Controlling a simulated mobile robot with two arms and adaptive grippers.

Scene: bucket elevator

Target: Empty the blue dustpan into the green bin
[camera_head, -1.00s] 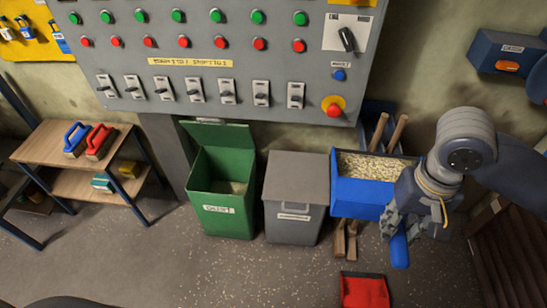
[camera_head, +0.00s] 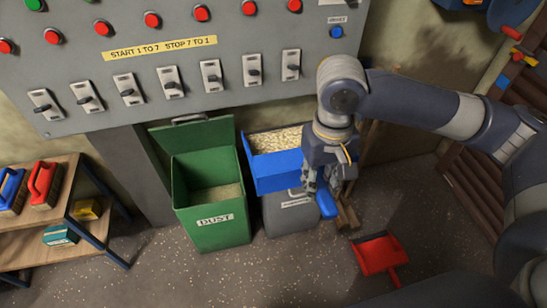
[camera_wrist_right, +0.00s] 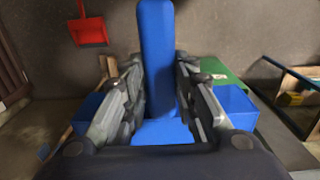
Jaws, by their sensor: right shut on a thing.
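The blue dustpan (camera_head: 284,172) is full of pale grain or pellets and is held roughly level above the grey bin, just right of the green bin. My right gripper (camera_head: 328,185) is shut on its blue handle, which also shows between the fingers in the right wrist view (camera_wrist_right: 157,60). The green bin (camera_head: 212,220), labelled DUST, stands with its lid raised at the back. Some pale material lies inside it. My left gripper is not in view.
The grey bin (camera_head: 290,217) stands right of the green bin, partly hidden under the dustpan. A red dustpan (camera_head: 379,255) lies on the floor at the right. A shelf (camera_head: 40,240) with brushes stands at the left. The control panel (camera_head: 180,60) is behind and above the bins.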

